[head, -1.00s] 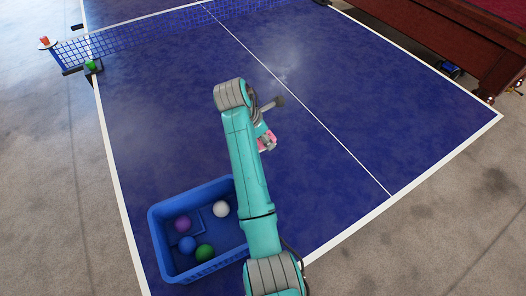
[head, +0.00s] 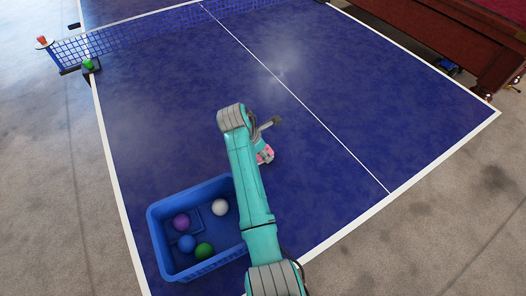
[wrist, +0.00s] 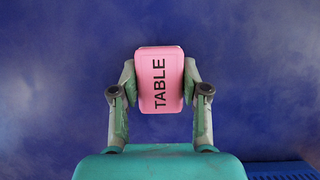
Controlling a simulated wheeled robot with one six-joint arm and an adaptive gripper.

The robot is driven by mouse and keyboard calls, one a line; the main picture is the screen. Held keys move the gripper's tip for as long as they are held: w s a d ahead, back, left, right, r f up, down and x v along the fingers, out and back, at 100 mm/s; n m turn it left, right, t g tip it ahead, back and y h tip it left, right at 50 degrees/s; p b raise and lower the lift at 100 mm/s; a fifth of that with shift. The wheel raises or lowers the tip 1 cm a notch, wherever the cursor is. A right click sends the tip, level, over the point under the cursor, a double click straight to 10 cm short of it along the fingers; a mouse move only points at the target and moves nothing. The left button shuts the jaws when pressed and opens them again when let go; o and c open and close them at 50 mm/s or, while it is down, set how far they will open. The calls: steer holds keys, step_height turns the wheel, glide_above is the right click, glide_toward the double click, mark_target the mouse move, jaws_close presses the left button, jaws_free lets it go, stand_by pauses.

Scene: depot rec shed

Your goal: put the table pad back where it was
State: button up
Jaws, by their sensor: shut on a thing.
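The table pad is a pink rounded block with the word TABLE on it; in the wrist view the pad (wrist: 160,80) sits between the two fingers of my gripper (wrist: 160,92). The fingers are shut on its left and right sides. In the head view my gripper (head: 264,155) is over the blue ping-pong table (head: 330,120), right of the blue crate, and a bit of the pink pad (head: 267,154) shows there. My arm hides part of it. I cannot tell how far the pad is above the table top.
A blue crate (head: 160,238) on the table's near left holds several balls: purple, blue, green and white. The net (head: 130,38) crosses the far side, with a green ball (head: 88,64) near its left post. A wooden-sided table (head: 460,40) stands at the back right. The table's right half is clear.

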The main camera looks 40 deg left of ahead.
steer(key=o, duration=1.1)
steer(key=shift+f, duration=0.1)
steer(key=v, duration=1.2)
steer(key=shift+s, duration=0.1)
